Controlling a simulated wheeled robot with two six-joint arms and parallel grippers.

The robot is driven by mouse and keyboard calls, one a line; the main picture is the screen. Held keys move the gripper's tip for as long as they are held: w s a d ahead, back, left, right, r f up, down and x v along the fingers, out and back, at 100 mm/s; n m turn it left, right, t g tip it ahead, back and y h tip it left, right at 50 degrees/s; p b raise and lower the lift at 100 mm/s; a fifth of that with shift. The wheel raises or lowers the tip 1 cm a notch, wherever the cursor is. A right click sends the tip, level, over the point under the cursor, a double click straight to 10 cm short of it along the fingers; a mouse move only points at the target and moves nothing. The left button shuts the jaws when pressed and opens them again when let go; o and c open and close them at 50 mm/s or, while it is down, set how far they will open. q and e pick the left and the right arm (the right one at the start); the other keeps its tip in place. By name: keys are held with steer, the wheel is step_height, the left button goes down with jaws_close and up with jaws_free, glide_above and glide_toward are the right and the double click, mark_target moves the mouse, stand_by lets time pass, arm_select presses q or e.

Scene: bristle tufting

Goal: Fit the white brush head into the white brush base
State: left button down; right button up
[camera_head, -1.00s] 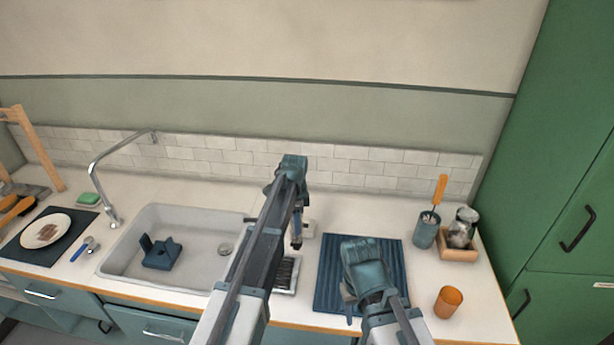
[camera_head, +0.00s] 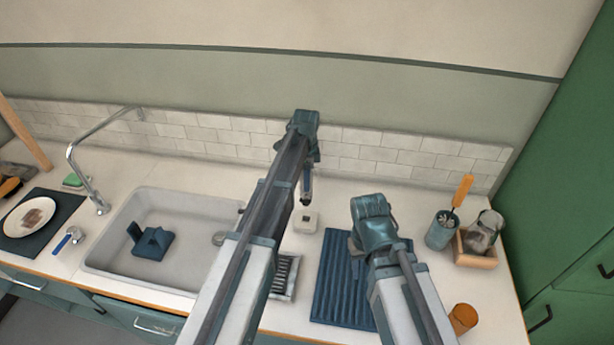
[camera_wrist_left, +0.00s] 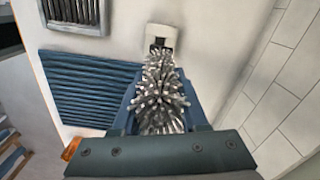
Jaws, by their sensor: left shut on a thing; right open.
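The white brush base (camera_head: 306,221) is a small pale block with a dark opening, standing on the counter between the sink and the blue mat. It also shows at the top of the left wrist view (camera_wrist_left: 163,36). My left gripper (camera_head: 306,196) points down just behind the base in the head view. It is shut on the brush head, whose pale grey bristles (camera_wrist_left: 160,92) fill the middle of the left wrist view. The brush head's lower end is hidden, and I cannot tell its height above the base. My right gripper (camera_head: 355,246) is open over the blue mat.
The ribbed blue mat (camera_head: 340,300) lies right of a grey slotted tray (camera_head: 284,276). The sink (camera_head: 185,205) holds a dark blue piece (camera_head: 153,243). At right stand a blue cup (camera_head: 442,232), a wooden box (camera_head: 476,250) and an orange cup (camera_head: 462,319). The tiled wall closes the back.

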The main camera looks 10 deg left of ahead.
mark_target(306, 201)
arm_select(q)
steer(key=shift+f, duration=0.1)
step_height(306, 201, down, 8)
steer(key=b, duration=0.7)
steer(key=shift+b, duration=0.35)
steer(key=shift+f+b, duration=1.25)
steer(key=shift+b, duration=0.2)
stand_by(3.4)
steer(key=shift+c, duration=1.8)
jaws_free()
step_height(306, 201, up, 14)
steer(key=p, duration=1.4)
